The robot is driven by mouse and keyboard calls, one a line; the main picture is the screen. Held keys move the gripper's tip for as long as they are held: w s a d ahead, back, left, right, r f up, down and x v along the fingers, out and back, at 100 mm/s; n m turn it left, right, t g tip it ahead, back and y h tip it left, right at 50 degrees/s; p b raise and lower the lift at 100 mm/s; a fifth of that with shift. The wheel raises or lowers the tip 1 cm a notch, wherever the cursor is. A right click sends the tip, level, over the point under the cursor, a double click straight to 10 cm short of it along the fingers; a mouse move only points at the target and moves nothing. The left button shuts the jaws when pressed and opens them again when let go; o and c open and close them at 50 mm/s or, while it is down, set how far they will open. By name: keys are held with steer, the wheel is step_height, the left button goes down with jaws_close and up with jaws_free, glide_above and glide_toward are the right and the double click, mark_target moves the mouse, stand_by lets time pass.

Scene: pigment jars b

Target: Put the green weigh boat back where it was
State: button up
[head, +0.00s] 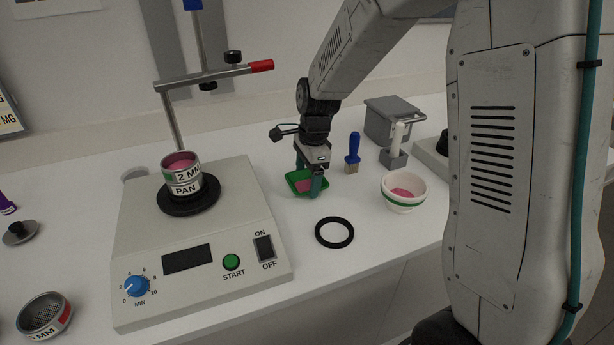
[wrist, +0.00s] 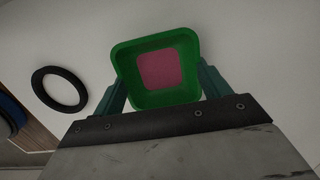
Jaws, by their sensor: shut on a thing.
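The green weigh boat (head: 294,187) is a small square tray with a pink patch of powder or pigment in its middle. In the head view it is at or just above the white bench, right of the sieve shaker. My gripper (head: 308,180) points down with its teal fingers at the boat. In the wrist view the boat (wrist: 160,112) sits between the two fingers (wrist: 160,92), which are shut on its opposite sides. Part of the boat is hidden behind a finger in the head view. I cannot tell whether its base touches the bench.
A black ring (head: 334,248) lies in front of the boat. A white bowl with a green band (head: 404,204) holds pink material to the right. A blue-handled brush (head: 353,150) and a grey box (head: 390,118) stand behind. The shaker (head: 205,262) carries a sieve and pan (head: 185,188).

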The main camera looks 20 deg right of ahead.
steer(key=shift+f, duration=0.2)
steer(key=o, duration=1)
steer(key=shift+c, duration=0.2)
steer(key=shift+r, duration=0.2)
step_height(320, 180, up, 12)
steer(key=d, duration=0.1)
steer(key=s+d+r+n, duration=0.1)
steer(key=s+r+n, duration=0.1)
steer(key=s+n, duration=0.7)
steer(key=s+r+n+t+h, duration=0.1)
steer(key=s+n, duration=0.8)
steer(key=s, duration=1.2)
steer(key=shift+d+r, duration=0.4)
steer(key=shift+r, duration=0.1)
